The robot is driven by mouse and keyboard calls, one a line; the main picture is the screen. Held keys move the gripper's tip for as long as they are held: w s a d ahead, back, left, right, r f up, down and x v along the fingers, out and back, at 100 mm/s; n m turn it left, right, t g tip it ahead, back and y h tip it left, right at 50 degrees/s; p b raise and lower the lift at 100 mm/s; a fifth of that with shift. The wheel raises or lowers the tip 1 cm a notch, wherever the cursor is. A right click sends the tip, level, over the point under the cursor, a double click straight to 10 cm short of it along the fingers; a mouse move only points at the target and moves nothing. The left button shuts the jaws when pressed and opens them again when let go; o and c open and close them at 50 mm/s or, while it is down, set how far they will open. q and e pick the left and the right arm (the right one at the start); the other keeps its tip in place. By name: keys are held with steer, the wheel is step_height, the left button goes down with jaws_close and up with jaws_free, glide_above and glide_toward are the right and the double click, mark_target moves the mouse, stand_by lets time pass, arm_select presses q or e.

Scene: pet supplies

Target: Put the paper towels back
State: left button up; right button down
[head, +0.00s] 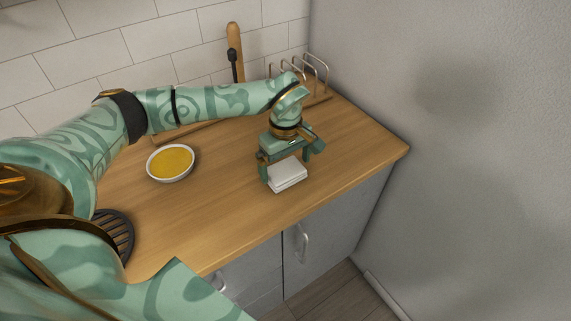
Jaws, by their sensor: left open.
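The paper towels (288,178) are a small white folded stack on the wooden counter, near its front edge. My left gripper (287,165) points down right over the stack, with one finger on its left side and the other at its upper right. The jaws are open. The gripper hides the back of the stack, and I cannot tell whether the fingers touch it. My right gripper is not in view.
A white bowl with yellow contents (170,163) stands left on the counter (220,205). A wire rack (318,75) and a wooden holder (235,50) stand at the back. A dark round grate (115,235) is at lower left. A grey wall (450,120) closes the right.

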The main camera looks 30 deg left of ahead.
mark_target(285, 170)
arm_select(q)
step_height(285, 170, up, 11)
steer(key=p, duration=0.2)
stand_by(0.5)
